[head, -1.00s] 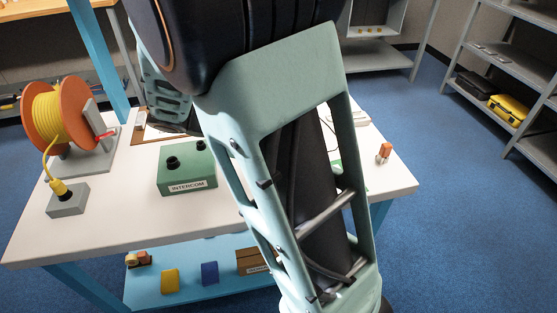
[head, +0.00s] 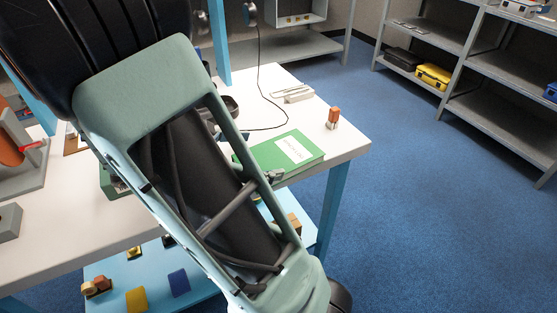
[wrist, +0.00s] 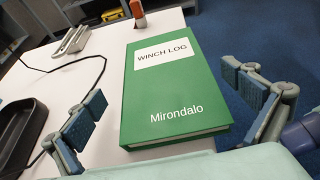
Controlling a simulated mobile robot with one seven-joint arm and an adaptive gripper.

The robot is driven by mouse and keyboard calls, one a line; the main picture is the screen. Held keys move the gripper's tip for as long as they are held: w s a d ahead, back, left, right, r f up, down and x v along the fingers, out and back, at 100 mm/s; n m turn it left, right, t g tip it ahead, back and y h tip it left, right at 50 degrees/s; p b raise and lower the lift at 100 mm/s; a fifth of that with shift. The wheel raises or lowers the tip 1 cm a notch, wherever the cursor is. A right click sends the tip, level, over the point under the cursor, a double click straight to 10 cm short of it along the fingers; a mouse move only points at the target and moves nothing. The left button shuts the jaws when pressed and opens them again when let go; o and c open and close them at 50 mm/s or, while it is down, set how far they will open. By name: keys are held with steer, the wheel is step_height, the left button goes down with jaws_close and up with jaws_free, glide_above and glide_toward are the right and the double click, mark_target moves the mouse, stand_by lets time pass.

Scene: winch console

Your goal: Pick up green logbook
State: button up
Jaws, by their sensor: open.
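In the head view the logbook (head: 287,153) is near the table's right front edge, partly hidden by my arm. In the wrist view my gripper (wrist: 168,122) is open, with one finger left of the book and the other right of it. The fingers appear nearer the camera than the book, and I cannot tell their exact height above it. Nothing is between the fingers but the view of the book.
The white table (head: 345,143) has its edge close to the book. An orange-topped object (head: 333,118) stands behind the book, beside a pale handled item (head: 293,93). A black tray (wrist: 22,135) and a black cable (wrist: 95,62) lie left of the book. Grey shelves (head: 475,70) stand at right.

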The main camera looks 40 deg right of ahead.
mark_target(280, 154)
steer(key=b+x, duration=0.1)
steer(key=x, duration=0.1)
steer(key=b+x, duration=0.1)
steer(key=x, duration=0.2)
steer(key=shift+s+a+f, duration=0.15)
steer(key=shift+s+f, duration=0.05)
steer(key=shift+s, duration=0.05)
steer(key=shift+r, duration=0.1)
steer(key=c, duration=1.4)
steer(key=shift+o, duration=0.2)
